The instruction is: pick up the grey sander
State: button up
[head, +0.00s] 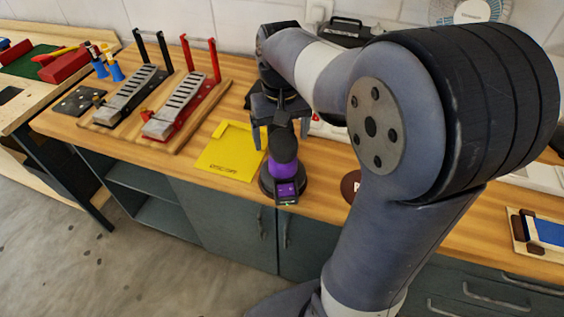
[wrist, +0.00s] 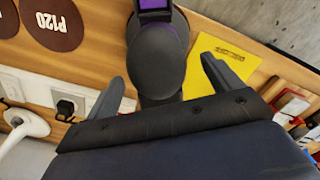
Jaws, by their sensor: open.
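The sander (head: 284,147) stands upright on the wooden bench, with a dark grey rounded top, a purple band and a wide round dark base. A small block with a purple face sticks out at its front. My gripper (head: 279,119) is open, pointing down, just above and behind the sander's top. In the wrist view the sander's grey dome (wrist: 157,62) shows ahead of and partly between my two spread fingers (wrist: 163,80). Nothing is held. Part of the sander's back and base is hidden by my gripper. I cannot tell whether the fingers touch it.
A yellow sheet (head: 230,152) lies just left of the sander. A brown disc (head: 351,186), marked P120 in the wrist view (wrist: 55,22), lies to the right. A power strip (wrist: 62,103) is behind. My arm hides much of the bench's right.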

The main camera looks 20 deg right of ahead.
notch_tip(320, 180, down, 4)
jog(key=shift+d+f, duration=0.1)
jog(key=shift+f, duration=0.1)
jog(key=shift+c, duration=0.3)
jog(key=c, duration=1.2)
jog(key=shift+w+r, duration=0.1)
jog(key=shift+r, duration=0.05)
jog(key=shift+c, duration=0.6)
